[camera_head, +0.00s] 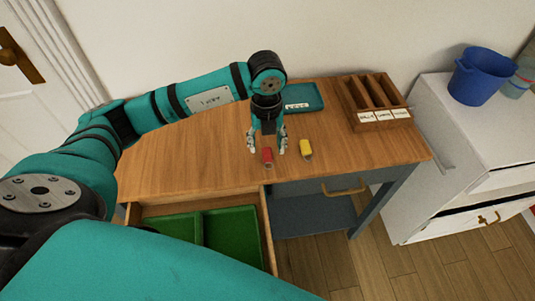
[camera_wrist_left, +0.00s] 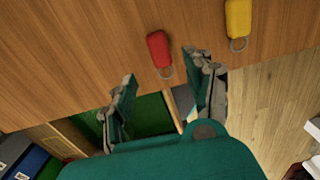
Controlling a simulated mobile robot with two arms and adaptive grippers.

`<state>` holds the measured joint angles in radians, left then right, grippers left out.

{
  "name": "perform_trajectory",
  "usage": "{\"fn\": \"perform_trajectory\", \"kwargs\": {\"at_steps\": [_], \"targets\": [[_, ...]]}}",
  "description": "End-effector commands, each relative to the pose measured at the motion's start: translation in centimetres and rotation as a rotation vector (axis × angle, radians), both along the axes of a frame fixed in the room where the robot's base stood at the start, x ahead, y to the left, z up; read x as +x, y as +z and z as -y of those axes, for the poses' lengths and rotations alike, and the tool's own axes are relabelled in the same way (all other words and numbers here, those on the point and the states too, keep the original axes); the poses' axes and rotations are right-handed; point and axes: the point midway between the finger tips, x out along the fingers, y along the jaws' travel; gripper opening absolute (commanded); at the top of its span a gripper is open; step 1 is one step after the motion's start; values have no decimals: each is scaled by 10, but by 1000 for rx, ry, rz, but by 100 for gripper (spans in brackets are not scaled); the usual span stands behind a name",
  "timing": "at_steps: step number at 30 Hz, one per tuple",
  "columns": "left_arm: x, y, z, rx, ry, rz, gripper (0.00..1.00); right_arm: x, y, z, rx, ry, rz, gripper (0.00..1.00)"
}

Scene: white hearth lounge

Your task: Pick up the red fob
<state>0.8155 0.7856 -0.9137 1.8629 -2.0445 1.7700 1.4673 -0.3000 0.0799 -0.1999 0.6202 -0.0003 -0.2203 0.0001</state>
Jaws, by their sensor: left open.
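The red fob (camera_head: 267,155) lies on the wooden desk top near its front edge, and it also shows in the left wrist view (camera_wrist_left: 158,48) with a metal ring at its lower end. My left gripper (camera_head: 267,151) is open and empty, pointing down over the fob in the head view. In the left wrist view my two fingers (camera_wrist_left: 162,90) are apart, with the fob lying beyond their tips and between their lines. A yellow fob (camera_head: 305,149) lies just right of the gripper, and in the left wrist view (camera_wrist_left: 238,18) it sits at the upper right. My right gripper is not seen.
An open drawer with green trays (camera_head: 232,236) juts out below the desk's front edge. A teal tray (camera_head: 302,97) and a wooden sorter with labels (camera_head: 385,118) stand at the back. A white cabinet with a blue bucket (camera_head: 480,77) is at the right. The desk's left part is clear.

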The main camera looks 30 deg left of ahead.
Motion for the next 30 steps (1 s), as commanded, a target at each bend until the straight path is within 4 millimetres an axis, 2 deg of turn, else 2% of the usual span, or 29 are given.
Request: {"fn": "perform_trajectory", "kwargs": {"at_steps": [12, 20, 23, 30], "targets": [[2, -49, 2, 0, 1, -3, 54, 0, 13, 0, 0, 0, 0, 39], [3, -53, 2, -1, 0, 1, 54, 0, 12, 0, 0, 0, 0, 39], [3, -53, 2, 0, 0, 0, 43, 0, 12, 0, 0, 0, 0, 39], [3, -53, 2, 0, 0, 0, 12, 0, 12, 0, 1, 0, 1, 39]]}}
